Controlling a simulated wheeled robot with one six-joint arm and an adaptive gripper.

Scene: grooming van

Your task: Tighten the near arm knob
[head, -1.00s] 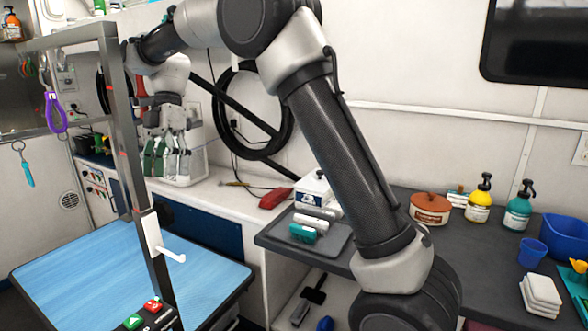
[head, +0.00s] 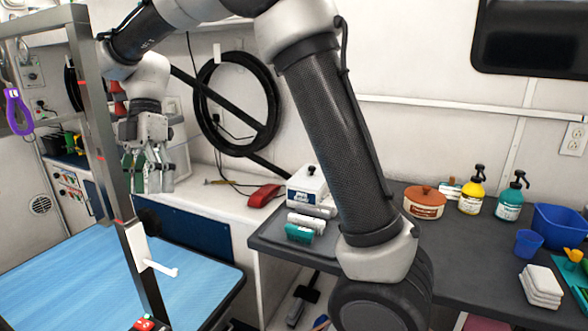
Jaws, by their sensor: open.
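The grooming arm is a grey metal post (head: 104,150) with red marks, rising by the blue table (head: 75,275). A white bracket (head: 137,244) with a white hook sits low on the post. A dark round knob (head: 149,222) shows just right of the post, above the bracket; the post partly hides it. I cannot tell how tight it is. My gripper (head: 150,185) points down above the knob in the picture, its fingers apart and empty. The post covers part of its left side. I see no contact with the knob.
A dark counter (head: 390,270) at right holds a tray, a brown pot (head: 424,202), pump bottles and blue tubs. A red item (head: 263,195) lies on the white counter behind. A purple loop (head: 17,110) hangs at left. A black hose coil (head: 236,105) hangs on the wall.

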